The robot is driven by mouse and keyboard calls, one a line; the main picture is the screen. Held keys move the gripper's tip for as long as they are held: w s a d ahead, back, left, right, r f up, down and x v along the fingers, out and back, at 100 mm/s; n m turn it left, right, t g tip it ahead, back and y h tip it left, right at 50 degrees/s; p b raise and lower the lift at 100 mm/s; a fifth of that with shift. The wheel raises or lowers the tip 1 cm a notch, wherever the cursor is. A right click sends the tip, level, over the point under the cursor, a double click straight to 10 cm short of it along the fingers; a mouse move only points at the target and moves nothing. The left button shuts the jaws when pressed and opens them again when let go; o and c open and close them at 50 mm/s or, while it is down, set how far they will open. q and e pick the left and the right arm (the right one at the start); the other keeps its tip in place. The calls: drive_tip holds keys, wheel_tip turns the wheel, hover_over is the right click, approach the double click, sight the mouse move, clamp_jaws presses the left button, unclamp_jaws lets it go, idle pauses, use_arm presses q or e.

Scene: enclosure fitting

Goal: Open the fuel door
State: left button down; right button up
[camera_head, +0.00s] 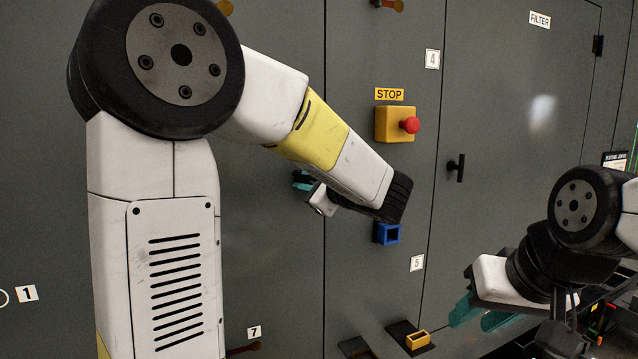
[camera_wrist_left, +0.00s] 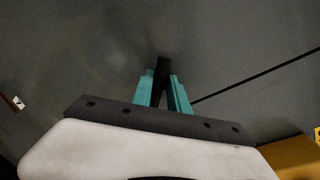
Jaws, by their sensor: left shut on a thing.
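My left gripper (camera_head: 303,181) is against the grey cabinet front, left of the stop box and mostly hidden by its own wrist. In the left wrist view its teal fingers (camera_wrist_left: 166,92) are shut on a dark upright handle (camera_wrist_left: 163,67), which stands against a grey panel. No fuel label can be read, so I cannot tell from lettering whether this panel is the fuel door. The panel looks about flush, with a thin dark seam to the right. My right gripper (camera_head: 482,314) hangs at the lower right, its teal fingers apart and empty.
A yellow stop box (camera_head: 393,124) with a red button sits right of my left forearm. A blue socket (camera_head: 387,233) and a yellow socket (camera_head: 417,340) are lower. The filter door (camera_head: 520,110) has a black handle (camera_head: 456,168). My left arm hides much of the left panels.

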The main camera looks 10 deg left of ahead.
use_arm(q)
drive_tip(key=shift+f, duration=0.1)
drive_tip(key=c, duration=1.3)
unclamp_jaws()
drive_tip(key=v, duration=0.7)
drive_tip(key=shift+s+d, duration=0.25)
drive_tip(key=shift+s, duration=0.05)
